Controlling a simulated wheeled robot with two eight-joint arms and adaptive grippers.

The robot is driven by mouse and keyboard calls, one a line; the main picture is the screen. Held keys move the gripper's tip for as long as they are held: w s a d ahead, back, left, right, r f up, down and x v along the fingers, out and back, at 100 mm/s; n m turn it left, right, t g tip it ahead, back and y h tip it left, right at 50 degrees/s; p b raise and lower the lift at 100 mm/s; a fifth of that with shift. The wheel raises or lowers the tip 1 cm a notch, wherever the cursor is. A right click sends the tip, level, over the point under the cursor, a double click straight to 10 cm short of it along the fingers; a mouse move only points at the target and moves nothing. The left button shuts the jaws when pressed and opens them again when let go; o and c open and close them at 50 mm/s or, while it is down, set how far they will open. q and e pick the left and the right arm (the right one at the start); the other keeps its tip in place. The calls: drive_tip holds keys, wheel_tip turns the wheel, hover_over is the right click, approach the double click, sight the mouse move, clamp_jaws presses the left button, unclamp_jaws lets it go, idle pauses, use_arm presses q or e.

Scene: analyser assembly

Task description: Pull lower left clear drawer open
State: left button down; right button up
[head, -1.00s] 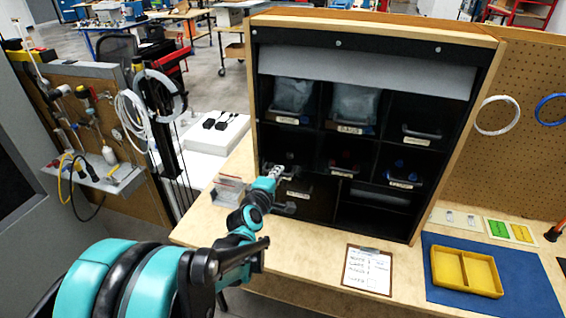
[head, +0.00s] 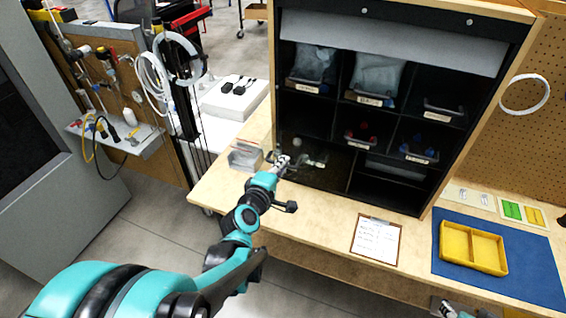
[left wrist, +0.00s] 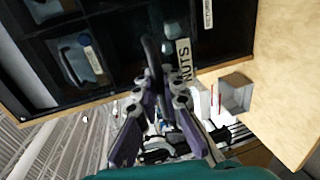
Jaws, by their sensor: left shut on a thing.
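The black cabinet (head: 399,106) holds clear drawers with labels and dark handles. My left gripper (head: 284,161) is at the front of the lower left clear drawer (head: 310,161), in the cabinet's left column, and partly hides it. In the left wrist view, the two fingers (left wrist: 159,78) are closed on the dark handle (left wrist: 149,55) of a clear drawer labelled NUTS (left wrist: 184,60). Pale pieces show behind its clear front. How far this drawer stands out is hard to tell. A small part of what may be my right gripper (head: 450,309) shows at the bottom edge.
A small clear box (head: 245,156) stands on the bench left of the cabinet. A clipboard (head: 376,240) lies in front, and a yellow tray (head: 473,248) sits on a blue mat (head: 540,273) at right. Bench space before the cabinet is mostly clear.

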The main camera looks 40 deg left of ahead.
use_arm(q)
drive_tip(key=c, duration=1.6)
unclamp_jaws()
drive_tip(key=shift+v, duration=5.95)
drive_tip(key=shift+d, duration=0.1)
drive_tip(key=d+f+m+g+h, duration=0.1)
drive_tip(key=d+f+m+g, duration=0.1)
drive_tip(key=d+m, duration=0.2)
drive_tip(key=d+f+m+g+h, duration=0.1)
drive_tip(key=d+m, duration=0.4)
drive_tip(key=m, duration=0.5)
drive_tip(key=d+f+m+g+h, duration=0.1)
drive_tip(key=d+f+m+g, duration=0.3)
drive_tip(key=d+m+g, duration=0.1)
drive_tip(key=shift+d+m+h, duration=0.2)
drive_tip(key=shift+m+h, duration=0.1)
drive_tip(key=shift+m, duration=0.6)
